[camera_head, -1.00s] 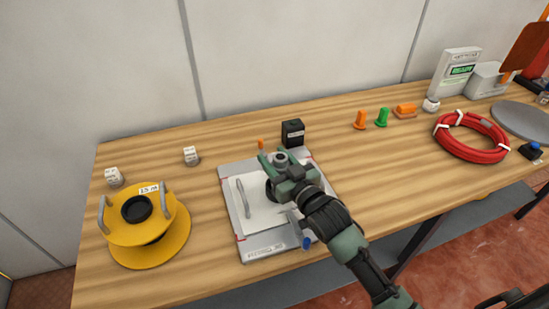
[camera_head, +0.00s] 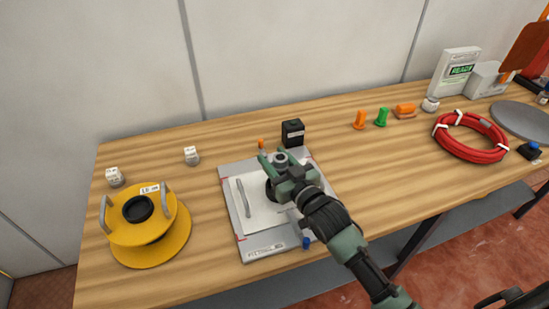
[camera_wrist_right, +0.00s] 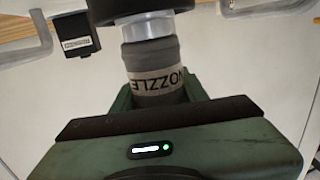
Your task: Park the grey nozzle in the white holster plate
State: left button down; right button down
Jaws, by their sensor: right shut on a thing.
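The grey nozzle (camera_head: 281,158) stands roughly upright in my right gripper (camera_head: 273,161), above the white holster plate (camera_head: 262,217). In the right wrist view the nozzle (camera_wrist_right: 153,62) shows a band lettered NOZZLE, with a pale collar and a black round part (camera_wrist_right: 150,9) beyond it. My right gripper is shut on the nozzle. A black round part (camera_head: 270,191) shows on the plate beside and below the gripper. The gripper and wrist hide the right side of the plate, and whether the nozzle touches a holster seat cannot be told. My left gripper is not in view.
The plate has a grey handle (camera_head: 243,198) and a blue knob (camera_head: 306,243) at its front edge. A black box (camera_head: 292,133) stands behind it. A yellow spool (camera_head: 150,225) is at left, a red hose coil (camera_head: 470,137) at right. The table between plate and coil is clear.

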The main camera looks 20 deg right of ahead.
jog(key=shift+r, duration=0.2)
jog(key=shift+f+b, duration=0.3)
jog(key=shift+f, duration=0.4)
dwell(0.3)
jog(key=c, duration=1.1)
grip_release()
jog(key=shift+o, duration=0.2)
jog(key=shift+f, duration=0.25)
jog(key=shift+p+v, duration=0.8)
jog(key=shift+v, duration=0.55)
jog(key=shift+p+v, duration=0.45)
jog(key=shift+v, duration=0.45)
jog(key=shift+p+v, duration=0.55)
jog(key=shift+v, duration=0.9)
jog(key=shift+p+v, duration=0.7)
jog(key=shift+v, duration=1.15)
jog(key=shift+r, duration=0.15)
